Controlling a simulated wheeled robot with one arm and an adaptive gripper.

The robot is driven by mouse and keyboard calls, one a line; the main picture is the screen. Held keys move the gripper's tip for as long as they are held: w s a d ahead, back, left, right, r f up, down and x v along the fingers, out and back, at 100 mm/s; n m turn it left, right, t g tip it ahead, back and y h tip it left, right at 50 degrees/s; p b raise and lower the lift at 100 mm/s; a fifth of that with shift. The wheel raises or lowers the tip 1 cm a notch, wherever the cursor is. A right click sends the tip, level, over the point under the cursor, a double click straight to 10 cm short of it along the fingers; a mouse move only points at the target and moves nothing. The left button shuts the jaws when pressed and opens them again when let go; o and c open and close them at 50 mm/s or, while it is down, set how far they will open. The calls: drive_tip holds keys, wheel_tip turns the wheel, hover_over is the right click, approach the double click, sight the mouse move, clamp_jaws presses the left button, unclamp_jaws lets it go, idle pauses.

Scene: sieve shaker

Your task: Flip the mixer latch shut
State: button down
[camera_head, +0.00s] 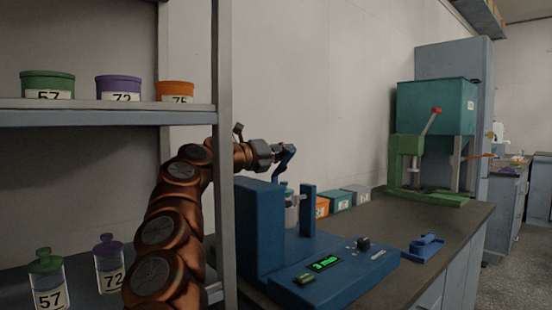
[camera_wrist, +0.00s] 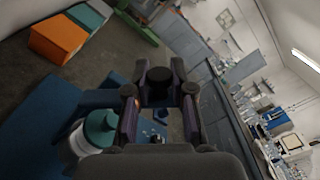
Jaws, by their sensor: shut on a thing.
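The blue mixer (camera_head: 262,225) stands on the dark bench, with a green display (camera_head: 323,263) on its base. Its latch is a blue lever (camera_head: 284,162) standing up above the machine's body. My gripper (camera_head: 279,153) is at the upper end of this lever. In the wrist view my gripper (camera_wrist: 157,72) has its two fingers on either side of a dark round knob (camera_wrist: 158,88) and is shut on it. A bottle with a teal cap (camera_wrist: 101,127) sits in the mixer below. In the head view this bottle (camera_head: 291,212) is partly hidden by the upright.
A shelf post (camera_head: 222,150) stands close beside my arm, with labelled jars (camera_head: 118,88) on the shelf. Orange, teal and grey boxes (camera_head: 340,200) sit behind the mixer. A green press (camera_head: 410,170) and a blue tool (camera_head: 424,247) are to the right.

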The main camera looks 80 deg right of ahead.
idle(0.4)
drive_tip(key=c, duration=1)
unclamp_jaws()
drive_tip(key=shift+w+a, duration=0.1)
drive_tip(key=shift+w, duration=0.05)
drive_tip(key=shift+w+a+r, duration=0.1)
drive_tip(key=shift+w+a, duration=0.15)
drive_tip(key=shift+a, duration=0.1)
drive_tip(key=shift+v, duration=3.15)
drive_tip(key=shift+d+f, duration=0.1)
drive_tip(key=shift+f, duration=0.1)
